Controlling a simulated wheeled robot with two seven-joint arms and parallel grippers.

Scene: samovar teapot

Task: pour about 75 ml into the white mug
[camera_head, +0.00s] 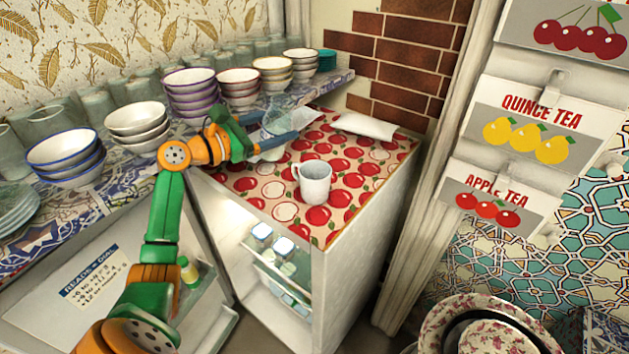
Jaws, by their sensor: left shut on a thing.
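The white mug (316,184) stands upright on the red apple-patterned top (352,196) of a white cabinet, its handle to the left. What is inside it cannot be made out. My left gripper (285,129) is behind the mug and to its left, a little above the patterned top. It is shut on a clear glass vessel (283,117), which shows between and around the fingers. The gripper hides part of the vessel, and its contents and exact tilt cannot be told. My right gripper is not in view.
Stacks of bowls (192,93) and several glasses line the shelf at the left and back. A white flat packet or cloth (365,126) lies at the back of the patterned top. A doorframe (430,165) rises at the right. The top around the mug is clear.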

